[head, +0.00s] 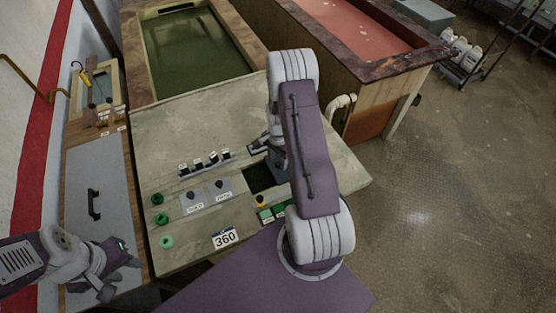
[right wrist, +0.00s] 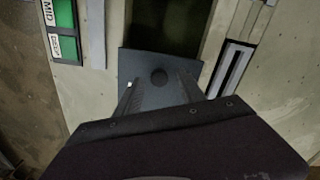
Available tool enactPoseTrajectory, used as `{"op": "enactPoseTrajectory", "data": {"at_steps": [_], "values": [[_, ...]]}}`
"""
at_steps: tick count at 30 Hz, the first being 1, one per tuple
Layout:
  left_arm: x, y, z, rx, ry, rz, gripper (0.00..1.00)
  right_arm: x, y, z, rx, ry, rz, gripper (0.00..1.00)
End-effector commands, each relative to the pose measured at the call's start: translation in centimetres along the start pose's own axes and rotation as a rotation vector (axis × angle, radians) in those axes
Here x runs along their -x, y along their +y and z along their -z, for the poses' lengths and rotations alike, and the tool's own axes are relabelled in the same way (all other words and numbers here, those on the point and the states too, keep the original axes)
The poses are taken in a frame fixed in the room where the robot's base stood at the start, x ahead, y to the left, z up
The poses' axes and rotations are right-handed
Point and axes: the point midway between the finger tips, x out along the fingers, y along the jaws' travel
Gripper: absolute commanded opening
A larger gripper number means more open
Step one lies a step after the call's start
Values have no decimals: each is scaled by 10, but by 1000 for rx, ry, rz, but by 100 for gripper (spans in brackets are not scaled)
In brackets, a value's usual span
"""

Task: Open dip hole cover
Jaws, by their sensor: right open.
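The dip hole cover (right wrist: 145,62) is a dark grey square plate with a round dark knob (right wrist: 159,76) in the right wrist view. It lies beside the dark hole (right wrist: 168,22), which shows uncovered next to the plate's edge. In the head view the hole (head: 258,178) is a dark rectangle in the worn, pale panel. My right gripper (right wrist: 160,90) is open, its fingers apart over the cover on either side of the knob; contact cannot be told. In the head view my right gripper (head: 262,145) is partly hidden by my arm. My left gripper (head: 120,280) is open and empty at the lower left.
A row of black-topped switches (head: 205,163), green buttons (head: 160,219) and a 360 label (head: 225,238) occupy the panel (head: 165,125). A green-liquid tank (head: 195,50) and a red-liquid tank (head: 350,30) stand behind.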

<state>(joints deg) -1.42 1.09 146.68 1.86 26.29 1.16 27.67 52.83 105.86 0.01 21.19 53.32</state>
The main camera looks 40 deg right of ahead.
Motion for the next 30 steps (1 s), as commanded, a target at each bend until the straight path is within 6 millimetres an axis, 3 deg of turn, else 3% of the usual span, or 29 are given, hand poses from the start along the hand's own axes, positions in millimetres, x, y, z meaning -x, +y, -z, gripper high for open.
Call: {"op": "enactPoseTrajectory", "data": {"at_steps": [13,18,30], "values": [[-24,0,-2,0,0,0,36,79,-1,0,0,3,5,47],[-25,0,-2,0,0,0,36,88,0,0,0,1,2,47],[-24,0,-2,0,0,0,36,87,0,0,0,1,1,47]]}}
